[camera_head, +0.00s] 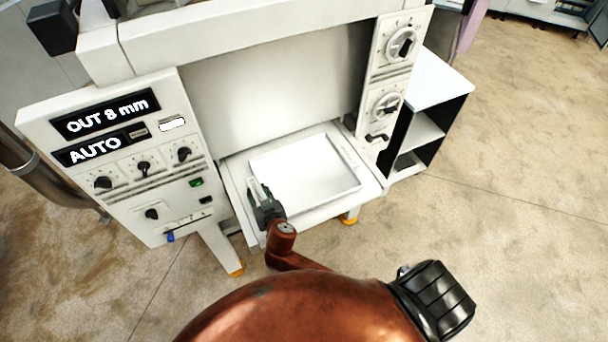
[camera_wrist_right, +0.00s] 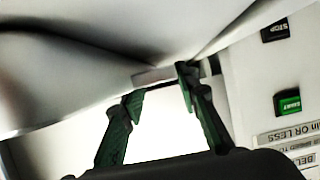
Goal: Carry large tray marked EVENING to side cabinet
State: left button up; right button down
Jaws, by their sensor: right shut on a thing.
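A large white tray (camera_head: 305,172) lies flat and bare on the white outfeed shelf (camera_head: 368,190) of the machine. No EVENING mark is legible on it. My right gripper (camera_head: 259,190), with dark green fingers, is at the tray's left edge near the front corner. It is shut on that edge; in the right wrist view its fingertips (camera_wrist_right: 160,85) are on either side of a pale strip. The side cabinet (camera_head: 437,80), with a white top and open black-sided shelves, stands right of the machine. My left gripper is not in view.
The machine's left control panel (camera_head: 120,190) reads OUT 8 mm and AUTO, and stands close to my right gripper. A right panel (camera_head: 390,85) with dials stands between the tray and the cabinet. Open floor (camera_head: 510,200) lies to the right and in front.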

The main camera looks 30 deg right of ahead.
jog(key=shift+r, duration=0.15)
jog(key=shift+r, duration=0.15)
